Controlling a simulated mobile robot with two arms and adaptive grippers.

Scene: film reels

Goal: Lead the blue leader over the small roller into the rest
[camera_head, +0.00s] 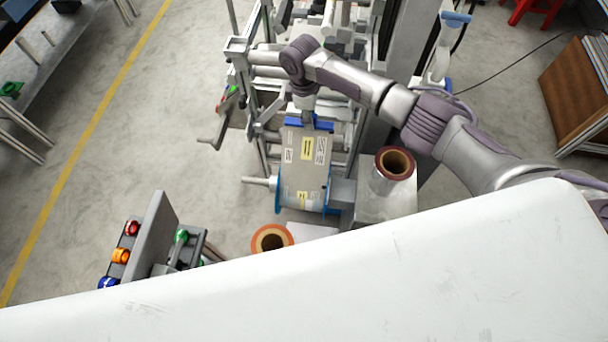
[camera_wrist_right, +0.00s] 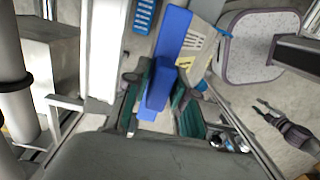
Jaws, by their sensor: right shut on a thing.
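The film reel (camera_head: 303,165), a grey roll with pale and yellow labels between blue flanges, sits on the machine. The blue leader (camera_head: 324,125) is at its upper end, under my right gripper (camera_head: 307,117). In the wrist view, my right gripper (camera_wrist_right: 162,105) is shut on the blue leader (camera_wrist_right: 173,32), with a blue block-like part between its green-padded fingers. Rollers (camera_head: 268,58) show to the upper left of the gripper; I cannot tell which is the small one, nor make out the rest. A dark, two-pronged part, apparently my left gripper (camera_wrist_right: 261,107), is small at the right of the wrist view.
A button panel (camera_head: 128,252) is at lower left. Frame bars and a crank (camera_head: 214,133) stand left of the gripper.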

